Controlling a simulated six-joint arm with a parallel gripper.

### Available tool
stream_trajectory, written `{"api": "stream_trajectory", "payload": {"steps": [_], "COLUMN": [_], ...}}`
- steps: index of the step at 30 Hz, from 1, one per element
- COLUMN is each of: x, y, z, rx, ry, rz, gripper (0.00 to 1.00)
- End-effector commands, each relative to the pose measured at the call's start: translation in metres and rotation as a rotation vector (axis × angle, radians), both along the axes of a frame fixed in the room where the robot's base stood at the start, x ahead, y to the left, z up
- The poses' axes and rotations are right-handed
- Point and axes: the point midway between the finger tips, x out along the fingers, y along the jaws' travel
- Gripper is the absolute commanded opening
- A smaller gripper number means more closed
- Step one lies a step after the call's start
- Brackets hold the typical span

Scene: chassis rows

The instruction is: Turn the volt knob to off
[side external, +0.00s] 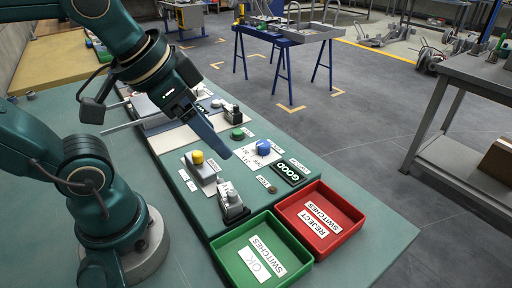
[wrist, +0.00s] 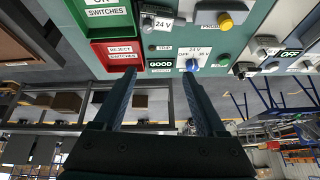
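The volt knob (side external: 263,147) is a round blue knob on a white plate (side external: 262,154) printed with OFF and 24 V. It also shows in the wrist view (wrist: 191,65), just above the tip of my right-hand finger. Which mark the knob points to is too small to tell for certain. My gripper (side external: 227,156) hangs above the panel, to the left of the knob in the side view. In the wrist view my gripper (wrist: 158,74) is open, its two fingers wide apart with nothing between them. It appears apart from the knob.
A lit GOOD display (side external: 291,172) sits beside the knob. A yellow button box (side external: 203,171), a green button (side external: 237,133) and a grey switch (side external: 232,205) stand nearby. Green (side external: 221,252) and red (side external: 352,217) trays lie at the front edge.

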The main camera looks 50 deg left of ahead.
Motion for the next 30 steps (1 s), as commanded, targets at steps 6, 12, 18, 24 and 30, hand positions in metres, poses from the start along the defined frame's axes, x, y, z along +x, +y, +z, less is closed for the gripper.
{"api": "stream_trajectory", "payload": {"steps": [6,12,18,24,30], "x": [0.046,0.094,0.139,0.17,0.177], "y": [0.011,0.028,0.05,0.074,0.089], "z": [0.025,0.024,0.0,-0.043,-0.081], "rx": [0.054,0.081,0.083,0.06,0.029], "ry": [0.076,0.172,0.28,0.389,0.47], "rz": [-0.065,-0.104,-0.125,-0.115,-0.086], "gripper": [0.74,0.74,0.74,0.74,0.74]}}
